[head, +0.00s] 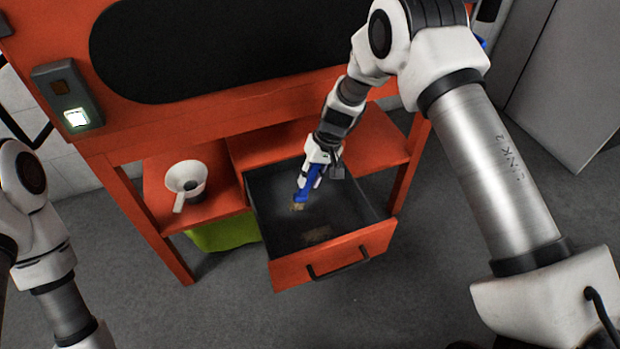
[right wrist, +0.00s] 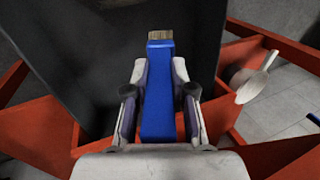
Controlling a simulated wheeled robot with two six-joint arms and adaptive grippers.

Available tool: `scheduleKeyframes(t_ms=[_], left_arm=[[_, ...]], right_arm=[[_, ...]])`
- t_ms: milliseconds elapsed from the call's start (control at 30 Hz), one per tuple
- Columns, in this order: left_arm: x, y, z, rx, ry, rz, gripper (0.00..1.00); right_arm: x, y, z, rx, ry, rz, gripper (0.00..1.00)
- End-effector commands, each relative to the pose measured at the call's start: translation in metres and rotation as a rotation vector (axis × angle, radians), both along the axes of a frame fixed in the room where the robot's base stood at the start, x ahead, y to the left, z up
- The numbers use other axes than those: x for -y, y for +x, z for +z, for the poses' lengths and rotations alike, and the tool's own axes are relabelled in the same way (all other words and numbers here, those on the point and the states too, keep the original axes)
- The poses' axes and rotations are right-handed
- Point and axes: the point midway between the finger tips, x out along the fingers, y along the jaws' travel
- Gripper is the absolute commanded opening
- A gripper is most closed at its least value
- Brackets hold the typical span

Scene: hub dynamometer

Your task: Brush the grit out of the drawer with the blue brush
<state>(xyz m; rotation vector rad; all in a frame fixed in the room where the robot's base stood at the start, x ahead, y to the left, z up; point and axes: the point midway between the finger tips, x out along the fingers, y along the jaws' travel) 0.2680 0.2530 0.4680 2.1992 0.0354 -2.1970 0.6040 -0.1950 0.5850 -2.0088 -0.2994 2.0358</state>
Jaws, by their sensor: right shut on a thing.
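The orange-fronted drawer (head: 268,240) is pulled open below the bench, with a dark interior. My right gripper (head: 311,178) is inside the drawer opening, shut on the blue brush (head: 308,184). In the right wrist view the blue brush (right wrist: 158,95) lies between both fingers, bristles away from me. A tan patch of grit (head: 317,234) lies on the drawer floor near the front. My left arm shows at the left edge, but its gripper is out of view.
A white scoop-like cup with a handle (head: 187,182) stands on the orange shelf (head: 152,212) left of the drawer. A green bin (head: 226,234) sits beneath that shelf. A black handle (head: 338,262) juts from the drawer front. Grey floor is clear in front.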

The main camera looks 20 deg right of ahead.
Motion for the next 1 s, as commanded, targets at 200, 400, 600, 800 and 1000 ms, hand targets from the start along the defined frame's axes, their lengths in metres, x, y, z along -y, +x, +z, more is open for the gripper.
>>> scheduleKeyframes(t_ms=[200, 400, 600, 800, 1000], left_arm=[[0.0, 0.0, 0.0, -0.001, 0.0, 0.0, 0.4], [0.0, 0.0, 0.019, 0.0, 0.0, 0.0, 0.4], [0.0, 0.0, 0.023, 0.0, 0.0, 0.0, 0.4], [0.0, 0.0, 0.023, -0.001, 0.0, 0.0, 0.4], [0.0, 0.0, 0.023, 0.0, 0.0, 0.0, 0.4]], right_arm=[[0.0, 0.0, 0.001, 0.0, 0.0, 0.0, 0.0], [0.0, 0.0, 0.023, 0.0, 0.0, 0.0, 0.0], [0.0, 0.0, 0.03, 0.0, 0.0, 0.0, 0.0], [0.0, 0.0, 0.033, 0.002, 0.0, 0.0, 0.0], [0.002, -0.025, 0.106, 0.009, 0.001, 0.018, 0.0]])
